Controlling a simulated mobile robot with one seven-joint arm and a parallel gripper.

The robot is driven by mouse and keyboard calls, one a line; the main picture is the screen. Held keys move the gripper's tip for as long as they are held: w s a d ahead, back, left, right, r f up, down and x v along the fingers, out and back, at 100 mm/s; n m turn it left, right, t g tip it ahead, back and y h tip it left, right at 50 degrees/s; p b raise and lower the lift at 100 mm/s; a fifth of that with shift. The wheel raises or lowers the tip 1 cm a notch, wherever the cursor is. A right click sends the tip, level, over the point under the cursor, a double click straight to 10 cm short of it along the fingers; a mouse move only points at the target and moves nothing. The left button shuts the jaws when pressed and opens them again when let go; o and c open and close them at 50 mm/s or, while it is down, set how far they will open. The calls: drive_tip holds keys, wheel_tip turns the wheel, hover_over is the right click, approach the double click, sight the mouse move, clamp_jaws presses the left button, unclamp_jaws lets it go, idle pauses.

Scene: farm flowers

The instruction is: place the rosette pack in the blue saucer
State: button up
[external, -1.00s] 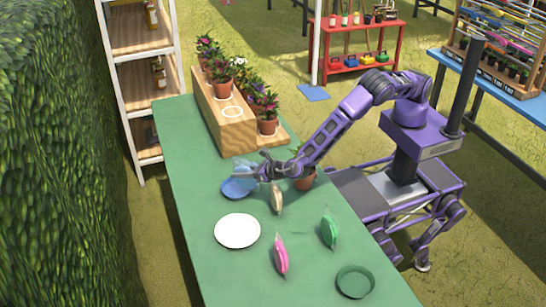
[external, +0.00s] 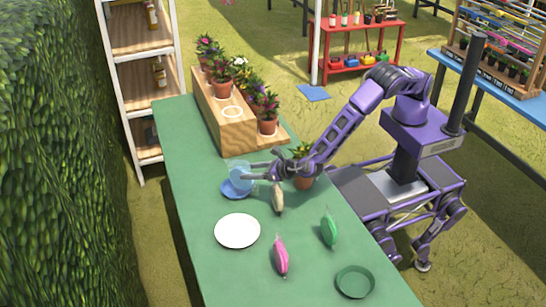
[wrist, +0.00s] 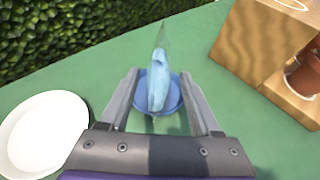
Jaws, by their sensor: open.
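A light blue pack (external: 239,174) stands roughly upright at the blue saucer (external: 231,190) on the green table. The fingers (wrist: 159,76) show one on each side, with a gap between each finger and the pack. Whether the pack's base rests fully on the saucer is hard to tell. No label is readable on it.
A white plate (external: 237,231) and a green saucer (external: 355,282) are nearer. A wooden stand (external: 221,119) with potted plants is behind; another potted plant (external: 303,179) is beside my arm.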

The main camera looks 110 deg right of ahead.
drive_tip(key=v, duration=0.7)
drive_tip(key=shift+s+a+r, duration=0.2)
drive_tip(key=shift+s+r, duration=0.05)
